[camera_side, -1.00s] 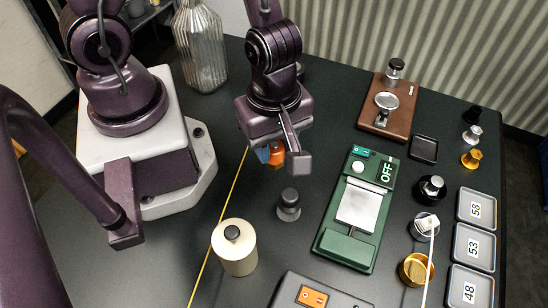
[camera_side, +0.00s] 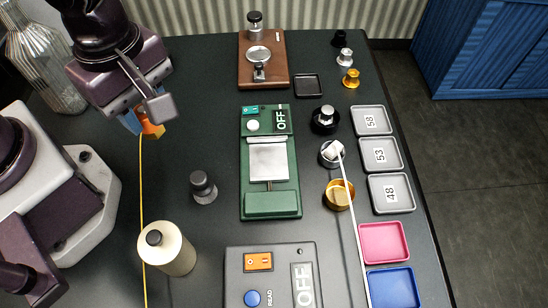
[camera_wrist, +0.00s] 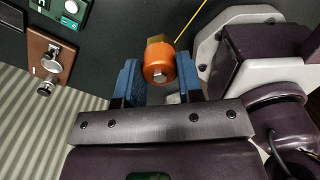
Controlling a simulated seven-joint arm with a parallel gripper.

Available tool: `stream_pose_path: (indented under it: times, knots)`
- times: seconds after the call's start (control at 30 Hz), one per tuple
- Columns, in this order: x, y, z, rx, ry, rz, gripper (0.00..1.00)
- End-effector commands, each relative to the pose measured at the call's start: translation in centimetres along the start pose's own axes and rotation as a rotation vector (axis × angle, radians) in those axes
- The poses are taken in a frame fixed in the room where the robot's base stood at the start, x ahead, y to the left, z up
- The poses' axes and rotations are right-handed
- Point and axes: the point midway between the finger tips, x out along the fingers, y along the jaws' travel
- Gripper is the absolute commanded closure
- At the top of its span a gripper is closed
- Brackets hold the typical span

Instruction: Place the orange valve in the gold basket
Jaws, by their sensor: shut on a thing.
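The orange valve (camera_side: 153,130) is held between the blue fingertips of my gripper (camera_side: 142,124), at the left side of the side view. In the wrist view the valve (camera_wrist: 158,65) sits between the two blue fingers of my gripper (camera_wrist: 159,80), with a brass-coloured part at its far end. It appears raised above the dark table. The gold basket (camera_side: 329,198) stands to the right, beyond the green scale, in a column with a silver basket (camera_side: 324,158) and a black basket. A pale piece shows inside the gold basket, and a thin white stick crosses its right side.
The green scale (camera_side: 285,204) stands between my gripper and the baskets. Numbered grey trays (camera_side: 392,207) lie right of the baskets.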

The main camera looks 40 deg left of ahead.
Motion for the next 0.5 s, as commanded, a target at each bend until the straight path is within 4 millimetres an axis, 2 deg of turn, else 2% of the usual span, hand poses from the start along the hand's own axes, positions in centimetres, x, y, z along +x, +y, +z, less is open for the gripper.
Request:
stream_pose_path:
  times: [0.23,0.5]
  knots:
    - [-0.1,-1.8,3.2,0.127,-0.003,-0.001,0.98]
    - [0.1,-1.4,8.4,0.287,-0.005,-0.004,0.98]
